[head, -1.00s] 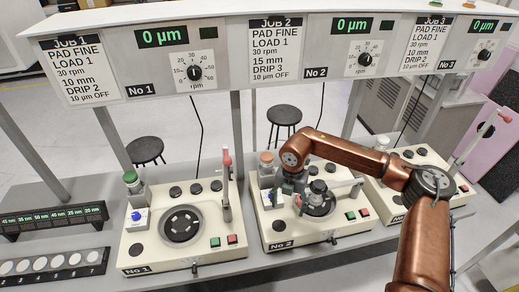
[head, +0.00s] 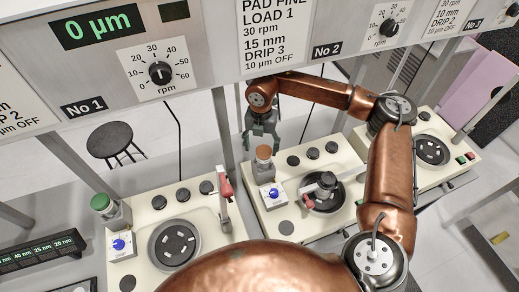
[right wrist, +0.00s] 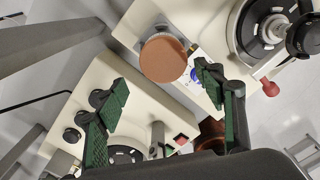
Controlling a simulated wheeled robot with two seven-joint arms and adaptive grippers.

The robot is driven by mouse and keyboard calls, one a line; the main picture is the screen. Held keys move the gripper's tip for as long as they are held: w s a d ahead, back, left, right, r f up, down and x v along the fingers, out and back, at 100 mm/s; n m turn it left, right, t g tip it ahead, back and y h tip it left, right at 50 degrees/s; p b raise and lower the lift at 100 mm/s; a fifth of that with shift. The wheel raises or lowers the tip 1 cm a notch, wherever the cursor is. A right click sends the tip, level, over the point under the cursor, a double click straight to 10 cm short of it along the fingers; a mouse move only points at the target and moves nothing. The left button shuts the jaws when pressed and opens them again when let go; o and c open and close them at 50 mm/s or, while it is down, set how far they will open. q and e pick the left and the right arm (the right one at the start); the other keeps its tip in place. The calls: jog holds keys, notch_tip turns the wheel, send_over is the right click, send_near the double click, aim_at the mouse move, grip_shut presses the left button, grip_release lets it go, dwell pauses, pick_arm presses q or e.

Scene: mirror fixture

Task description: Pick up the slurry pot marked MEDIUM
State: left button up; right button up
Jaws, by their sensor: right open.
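A pot with a brown-orange cap (head: 264,153) stands upright at the back left of machine No 2. A pot with a green cap (head: 101,203) stands at the back left of machine No 1. No MEDIUM marking is readable on either. My right gripper (head: 262,138) is open and empty, fingers pointing down, just behind and above the brown-capped pot. In the right wrist view the brown cap (right wrist: 163,60) shows between and beyond the spread green-padded fingertips (right wrist: 160,80), apart from both. The pot's body is mostly hidden under its cap there. My left gripper is not in view.
A blue-knobbed white box (head: 272,194) stands right in front of the brown-capped pot. A red-tipped lever (head: 224,182) rises at its left. A dark jig (head: 326,187) sits on the No 2 plate. The sign panel (head: 200,50) hangs above my gripper.

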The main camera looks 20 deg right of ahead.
jog(key=shift+w+f, duration=0.2)
jog(key=shift+f, duration=0.35)
jog(key=shift+s+d+f+p, duration=0.15)
jog(key=shift+f+p, duration=0.15)
jog(key=shift+f, duration=0.5)
jog(key=f, duration=0.2)
jog(key=d+f+p, duration=0.1)
jog(key=f, duration=0.1)
jog(key=shift+w+f, duration=0.15)
jog(key=shift+w, duration=0.05)
jog(key=shift+f, duration=0.35)
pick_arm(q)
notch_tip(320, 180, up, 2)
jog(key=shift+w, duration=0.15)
pick_arm(e)
jog(key=shift+c, duration=0.8)
jog(key=c, duration=1.3)
